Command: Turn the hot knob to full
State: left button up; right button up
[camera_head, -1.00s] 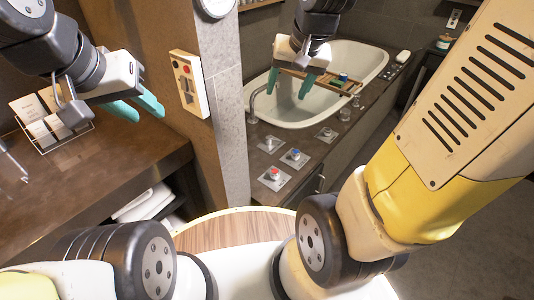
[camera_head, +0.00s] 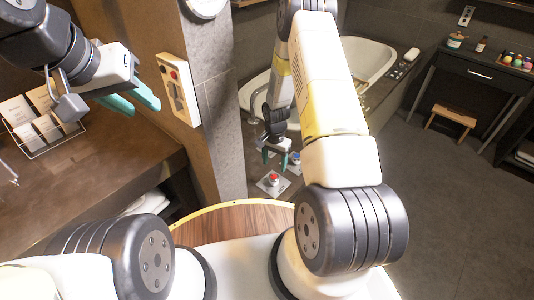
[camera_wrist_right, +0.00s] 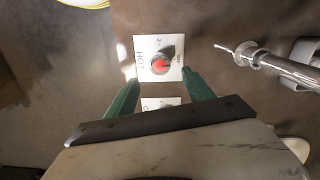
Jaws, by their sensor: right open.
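The hot knob (camera_wrist_right: 161,65) is red-topped and sits on a white plate marked HOT (camera_wrist_right: 142,58), in the right wrist view. It also shows as a red knob (camera_head: 274,178) on the tub ledge in the head view. My right gripper (camera_wrist_right: 160,77) is open, with its green fingers pointing at the plate, one on each side below the knob; I cannot tell whether they touch anything. In the head view the right gripper (camera_head: 275,156) is just above and behind the red knob. My left gripper (camera_head: 138,101) is at the left, its green fingers apart and empty.
A second plate (camera_wrist_right: 160,103) lies just below the hot plate, partly hidden by my gripper. A blue-topped knob (camera_head: 294,158) sits close by. A metal spout (camera_wrist_right: 270,62) stands to the right in the wrist view. A wall panel (camera_head: 178,91) is beside my left gripper.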

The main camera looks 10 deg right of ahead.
aim_at(274, 177)
notch_tip(274, 177, down, 8)
jog(key=shift+r, duration=0.1)
dwell(0.4)
grip_shut()
